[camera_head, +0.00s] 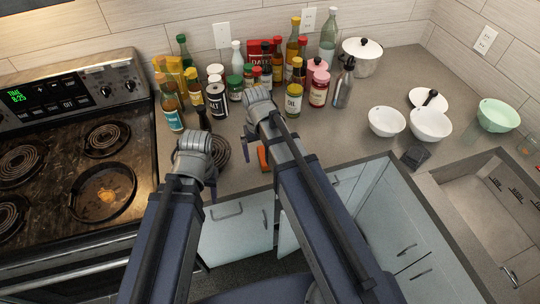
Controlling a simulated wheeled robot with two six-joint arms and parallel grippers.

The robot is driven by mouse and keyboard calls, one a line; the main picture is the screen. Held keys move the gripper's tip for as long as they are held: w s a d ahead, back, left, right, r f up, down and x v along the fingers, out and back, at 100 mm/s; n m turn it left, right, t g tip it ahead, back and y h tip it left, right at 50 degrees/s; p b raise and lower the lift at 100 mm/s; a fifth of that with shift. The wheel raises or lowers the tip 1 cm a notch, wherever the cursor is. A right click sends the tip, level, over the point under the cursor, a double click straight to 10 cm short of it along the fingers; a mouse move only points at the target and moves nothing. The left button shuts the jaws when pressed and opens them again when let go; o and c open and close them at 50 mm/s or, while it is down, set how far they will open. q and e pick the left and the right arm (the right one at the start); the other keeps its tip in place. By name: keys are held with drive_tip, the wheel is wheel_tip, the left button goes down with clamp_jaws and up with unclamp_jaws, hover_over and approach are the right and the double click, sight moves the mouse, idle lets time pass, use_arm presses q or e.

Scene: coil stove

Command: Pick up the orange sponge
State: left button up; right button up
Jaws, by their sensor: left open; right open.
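The orange sponge (263,158) lies on the counter near its front edge, partly hidden by my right arm. My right gripper (257,105) is over the counter, above and beyond the sponge in the picture and apart from it. My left gripper (205,155) is to the left of the sponge, near the counter's front edge. Both grippers are open and hold nothing that I can see; their fingers are largely hidden by the wrists.
Several bottles and jars, including a salt canister (217,100), crowd the back of the counter. A pot (362,62) stands behind white bowls (386,122) on the right. The stove (70,180) with a pan (103,192) is left; the sink (485,215) is right.

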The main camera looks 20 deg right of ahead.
sight(260, 149)
drive_tip(key=shift+m, duration=0.6)
drive_tip(key=w+d, duration=0.3)
drive_tip(key=shift+w+d+r, duration=0.35)
drive_tip(key=shift+d+r, duration=0.05)
drive_tip(key=shift+f+b, duration=1.1)
drive_tip(key=shift+f, duration=0.3)
drive_tip(key=f+b, duration=0.5)
drive_tip(key=shift+s+a+f, duration=0.1)
drive_tip(key=shift+a+f, duration=0.05)
drive_tip(key=shift+a, duration=0.15)
drive_tip(key=c, duration=1.2)
drive_tip(key=shift+c, duration=0.2)
drive_tip(key=shift+r, duration=0.2)
